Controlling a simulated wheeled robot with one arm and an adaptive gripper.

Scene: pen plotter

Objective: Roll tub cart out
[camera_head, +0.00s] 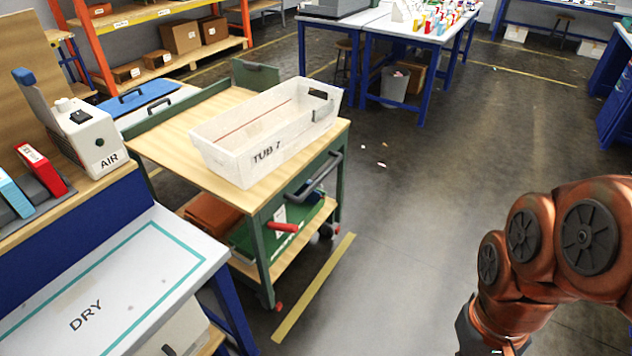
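The cart (181,131) has a wooden top, a green frame, a lower shelf and wheels. A white tub (258,140) marked "TUB 7" sits on its top near the right side. A dark push handle (318,178) sticks out from the cart's right end. A red lever or grip (283,227) shows below the top, over the lower shelf. My copper-coloured arm comes in at the lower right, well apart from the cart. My gripper is outside the picture, below the bottom edge.
A table (150,256) marked "DRY" stands close in front of the cart at left. A yellow floor line (315,287) runs beside the cart. Open floor lies to the right, with small scraps (382,165) on it. A blue-legged table (418,38) and a bin (395,84) stand behind.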

